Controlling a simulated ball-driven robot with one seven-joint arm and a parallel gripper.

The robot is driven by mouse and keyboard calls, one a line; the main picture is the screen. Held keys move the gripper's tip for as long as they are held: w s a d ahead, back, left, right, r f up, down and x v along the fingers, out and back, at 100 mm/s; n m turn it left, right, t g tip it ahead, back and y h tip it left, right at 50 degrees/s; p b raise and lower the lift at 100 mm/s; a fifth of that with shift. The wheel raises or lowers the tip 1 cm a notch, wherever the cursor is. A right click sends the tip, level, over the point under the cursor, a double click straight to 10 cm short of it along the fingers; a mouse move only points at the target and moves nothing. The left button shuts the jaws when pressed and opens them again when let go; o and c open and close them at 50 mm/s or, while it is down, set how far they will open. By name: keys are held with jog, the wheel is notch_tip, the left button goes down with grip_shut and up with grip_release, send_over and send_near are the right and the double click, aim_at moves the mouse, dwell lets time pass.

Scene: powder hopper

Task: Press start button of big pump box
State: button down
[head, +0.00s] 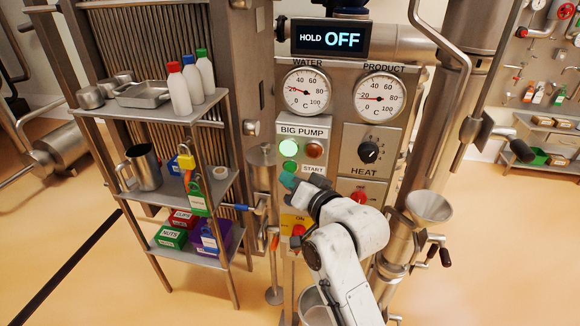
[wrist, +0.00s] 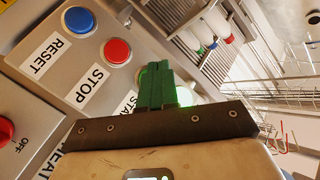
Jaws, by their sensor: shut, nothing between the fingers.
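The big pump box (head: 303,131) is a grey panel labelled BIG PUMP. A bright green lamp (head: 289,148) and a dull red round light (head: 314,150) sit near its top. The green start button (head: 289,166) is below the green lamp, beside the START label. My gripper (head: 288,181) is shut and empty, its teal fingertips just below that button. In the wrist view, my gripper's green fingers (wrist: 157,72) point at the panel and mostly cover the START label (wrist: 125,101) and the button area. Whether they touch the button is hidden.
In the wrist view, the red STOP button (wrist: 117,51) and blue RESET button (wrist: 78,20) are close beside the fingers. A shelf rack (head: 150,110) with bottles stands left. The display (head: 329,39) reads HOLD OFF.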

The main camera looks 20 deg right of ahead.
jog(key=shift+s+a, duration=0.1)
jog(key=s+a+p, duration=0.1)
jog(key=s, duration=0.1)
jog(key=s+a, duration=0.2)
jog(key=shift+p, duration=0.4)
jog(key=shift+d, duration=0.1)
dwell(0.8)
jog(key=s+d+f+n+g+h, duration=0.15)
jog(key=s+f+g, duration=0.25)
jog(key=s+f, duration=0.45)
jog(key=s+d+f+n+g, duration=0.1)
jog(key=s+d+f+g, duration=0.25)
jog(key=s+f, duration=0.5)
jog(key=s+d+f+n+g, duration=0.1)
jog(key=s+f+g, duration=0.2)
jog(key=s, duration=0.6)
jog(key=s+d+f+n+g+h, duration=0.1)
jog(key=s+d+f+g, duration=0.1)
jog(key=s, duration=0.8)
jog(key=f+g, duration=0.1)
jog(key=g, duration=0.1)
jog(key=shift+f+g, duration=0.35)
jog(key=shift+f, duration=0.05)
